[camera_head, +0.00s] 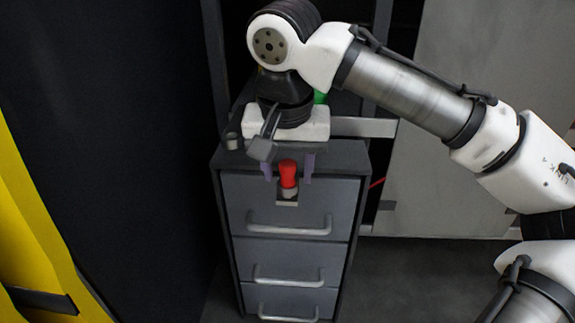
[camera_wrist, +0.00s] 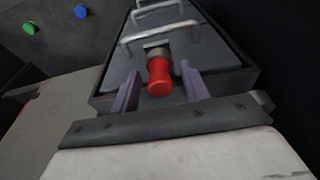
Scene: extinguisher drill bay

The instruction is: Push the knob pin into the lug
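The knob pin (camera_head: 288,174) has a red knob and stands at the top drawer front of the grey cabinet. It also shows in the wrist view (camera_wrist: 159,76). Below the red knob is a pale metal collar or lug (camera_head: 290,194), also in the wrist view (camera_wrist: 155,54); how deep the pin sits in it is hidden. My gripper (camera_head: 288,179) is open above the cabinet front, its two purple fingers pointing down on either side of the knob. In the wrist view my gripper (camera_wrist: 160,88) shows a gap between each finger and the knob.
The grey cabinet (camera_head: 282,216) has several drawers with bar handles (camera_head: 290,230). A dark panel stands left, with a yellow object (camera_head: 35,230) at the far left. A pale panel (camera_head: 465,120) stands right. A green button (camera_wrist: 29,28) and a blue button (camera_wrist: 81,11) show in the wrist view.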

